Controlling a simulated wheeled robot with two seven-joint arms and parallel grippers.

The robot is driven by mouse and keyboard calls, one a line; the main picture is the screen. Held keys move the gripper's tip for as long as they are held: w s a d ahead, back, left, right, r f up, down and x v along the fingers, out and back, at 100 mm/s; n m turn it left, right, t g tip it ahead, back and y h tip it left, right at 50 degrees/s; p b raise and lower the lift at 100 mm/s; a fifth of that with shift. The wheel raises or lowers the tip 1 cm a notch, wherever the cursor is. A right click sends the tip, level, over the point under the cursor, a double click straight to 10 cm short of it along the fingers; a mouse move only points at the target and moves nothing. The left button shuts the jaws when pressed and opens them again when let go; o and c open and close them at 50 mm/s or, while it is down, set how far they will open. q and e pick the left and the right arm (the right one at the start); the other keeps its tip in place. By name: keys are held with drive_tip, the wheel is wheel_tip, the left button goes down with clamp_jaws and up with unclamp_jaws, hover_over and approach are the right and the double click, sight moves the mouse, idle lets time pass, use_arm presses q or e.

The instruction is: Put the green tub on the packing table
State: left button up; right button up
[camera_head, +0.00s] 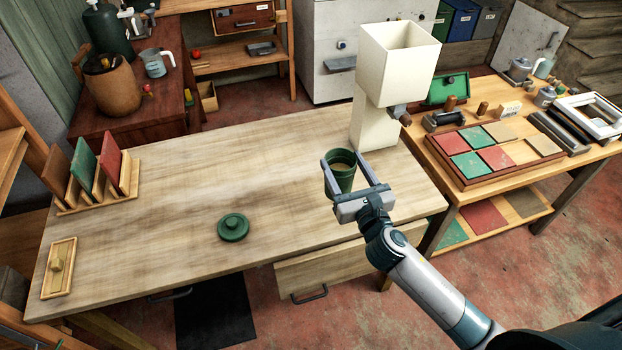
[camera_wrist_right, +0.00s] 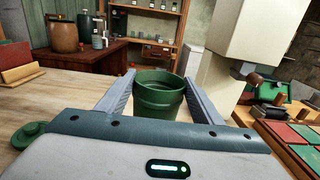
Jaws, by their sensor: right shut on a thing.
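The green tub (camera_head: 343,178) is upright and open at the top, with something tan showing inside. My right gripper (camera_head: 350,172) is shut on it, one finger on each side. The tub (camera_wrist_right: 160,97) also shows between the fingers in the right wrist view. It is over the right part of a long wooden table (camera_head: 170,185); I cannot tell whether its base touches the top. A round green lid (camera_head: 233,227) lies on this table, to the left of the tub. My left gripper is not in view.
A tall cream dispenser (camera_head: 398,60) stands just behind the tub. A rack with coloured panels (camera_head: 100,185) and a small wooden tray (camera_head: 60,268) are at the table's left end. Another table at right holds coloured tiles (camera_head: 490,155) and tools. The table's middle is clear.

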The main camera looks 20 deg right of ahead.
drive_tip(key=w+a+f, duration=0.4)
drive_tip(key=w+a, duration=0.1)
drive_tip(key=a, duration=0.1)
drive_tip(key=shift+f, duration=0.2)
drive_tip(key=shift+f+b, duration=0.55)
drive_tip(key=shift+f, duration=1.5)
drive_tip(key=shift+f, duration=0.2)
drive_tip(key=o, duration=2)
drive_tip(key=shift+s, duration=0.1)
drive_tip(key=shift+r, duration=0.15)
